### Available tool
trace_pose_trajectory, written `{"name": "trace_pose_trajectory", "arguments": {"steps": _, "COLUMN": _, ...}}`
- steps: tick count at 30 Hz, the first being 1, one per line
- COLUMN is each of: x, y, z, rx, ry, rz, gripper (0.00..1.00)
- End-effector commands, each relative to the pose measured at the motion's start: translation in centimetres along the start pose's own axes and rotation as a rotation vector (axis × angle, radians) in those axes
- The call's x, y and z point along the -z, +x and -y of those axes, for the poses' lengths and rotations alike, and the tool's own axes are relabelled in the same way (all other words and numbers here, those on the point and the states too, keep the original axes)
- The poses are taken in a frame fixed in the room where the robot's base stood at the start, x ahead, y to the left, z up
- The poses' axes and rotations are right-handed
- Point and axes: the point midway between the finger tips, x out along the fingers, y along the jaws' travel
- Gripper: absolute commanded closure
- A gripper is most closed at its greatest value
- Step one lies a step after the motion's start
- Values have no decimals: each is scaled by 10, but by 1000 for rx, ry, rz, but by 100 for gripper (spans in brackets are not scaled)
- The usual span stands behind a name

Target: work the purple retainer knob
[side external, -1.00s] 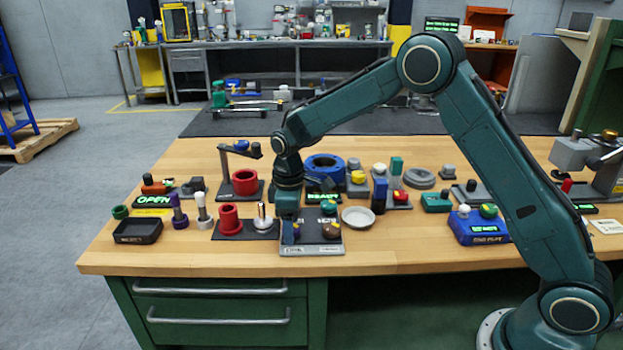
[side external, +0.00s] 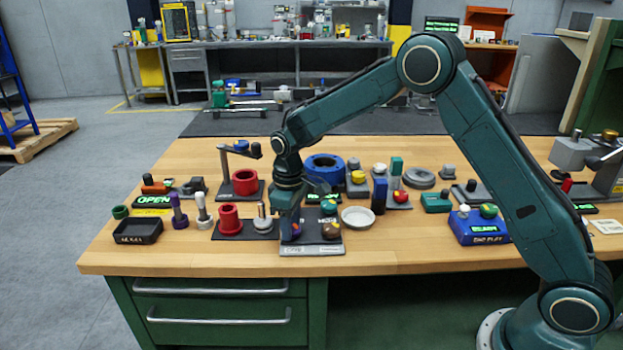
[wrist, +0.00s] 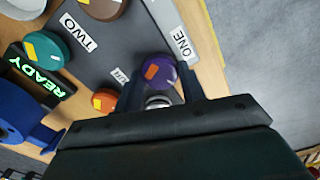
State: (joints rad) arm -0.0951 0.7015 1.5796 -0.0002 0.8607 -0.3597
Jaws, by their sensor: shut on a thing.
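The purple retainer knob (wrist: 160,70) sits on a dark panel (wrist: 100,45) in the wrist view, with an orange stripe on its cap. My gripper (wrist: 160,88) has one finger on each side of the knob and is shut on it. A metallic collar shows behind the knob, between the fingers. In the side view the knob (side external: 296,229) is partly hidden by my gripper (side external: 288,232), which points down at the panel's left part.
A green knob (wrist: 46,50), a brown knob (wrist: 103,8) and an orange knob (wrist: 105,100) share or border the panel. The READY display (wrist: 41,84) is close by. In the side view, red cylinders (side external: 230,218) stand left and a pale dish (side external: 358,217) right.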

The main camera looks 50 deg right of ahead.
Motion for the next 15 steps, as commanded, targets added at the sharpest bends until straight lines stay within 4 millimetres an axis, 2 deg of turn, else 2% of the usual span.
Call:
{"name": "trace_pose_trajectory", "arguments": {"steps": 9, "x": 0, "y": -1, "z": 0, "rx": 0, "ry": 205, "rz": -1, "gripper": 83}}
{"name": "trace_pose_trajectory", "arguments": {"steps": 15, "x": 0, "y": -1, "z": 0, "rx": 0, "ry": 275, "rz": -1, "gripper": 83}}
